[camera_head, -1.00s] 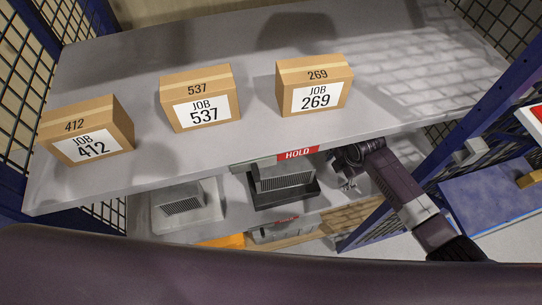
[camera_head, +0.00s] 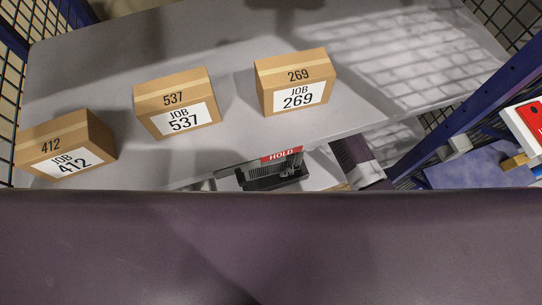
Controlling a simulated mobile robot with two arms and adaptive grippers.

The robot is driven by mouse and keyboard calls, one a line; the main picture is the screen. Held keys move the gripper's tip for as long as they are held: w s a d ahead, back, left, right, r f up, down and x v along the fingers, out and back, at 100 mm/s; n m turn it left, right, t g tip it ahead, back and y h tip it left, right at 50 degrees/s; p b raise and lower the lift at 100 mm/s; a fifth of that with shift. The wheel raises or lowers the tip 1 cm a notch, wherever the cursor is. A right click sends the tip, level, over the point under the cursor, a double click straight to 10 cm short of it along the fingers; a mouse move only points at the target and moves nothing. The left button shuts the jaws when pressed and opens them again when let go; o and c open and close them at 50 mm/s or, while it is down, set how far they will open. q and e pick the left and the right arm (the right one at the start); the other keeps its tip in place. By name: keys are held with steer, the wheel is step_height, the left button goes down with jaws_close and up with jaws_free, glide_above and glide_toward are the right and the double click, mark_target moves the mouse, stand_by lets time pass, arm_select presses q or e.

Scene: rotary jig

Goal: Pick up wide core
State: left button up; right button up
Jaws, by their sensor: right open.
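On the lower shelf, below the red HOLD tag, a grey finned block (camera_head: 262,172) sits on a dark base (camera_head: 275,184). It may be the wide core, but I cannot tell for sure. The upper shelf's edge hides its top and my own body hides what lies in front. My right arm reaches in under the upper shelf from the right. My right gripper (camera_head: 292,167) is open, small and partly hidden, at the right side of the finned block. Whether it touches the block I cannot tell. My left gripper is not in view.
The upper shelf (camera_head: 225,145) carries boxes marked JOB 412 (camera_head: 66,145), JOB 537 (camera_head: 177,103) and JOB 269 (camera_head: 296,82). The HOLD tag (camera_head: 281,155) is on its front edge. A blue post (camera_head: 470,105) stands at right. My own arm link fills the bottom.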

steer(key=a, duration=0.2)
steer(key=s+a+p, duration=0.1)
steer(key=a, duration=0.2)
steer(key=shift+s+f, duration=0.1)
steer(key=shift+s, duration=0.1)
steer(key=shift+a+f+p, duration=0.15)
steer(key=shift+f+p, duration=0.15)
steer(key=shift+f, duration=0.15)
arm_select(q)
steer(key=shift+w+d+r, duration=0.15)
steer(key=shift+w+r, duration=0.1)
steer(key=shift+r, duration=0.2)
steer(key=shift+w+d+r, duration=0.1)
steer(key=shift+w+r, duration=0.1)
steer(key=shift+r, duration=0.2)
arm_select(e)
steer(key=shift+c, duration=0.6)
jaws_close()
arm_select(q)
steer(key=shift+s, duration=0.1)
arm_select(e)
steer(key=shift+w, duration=0.15)
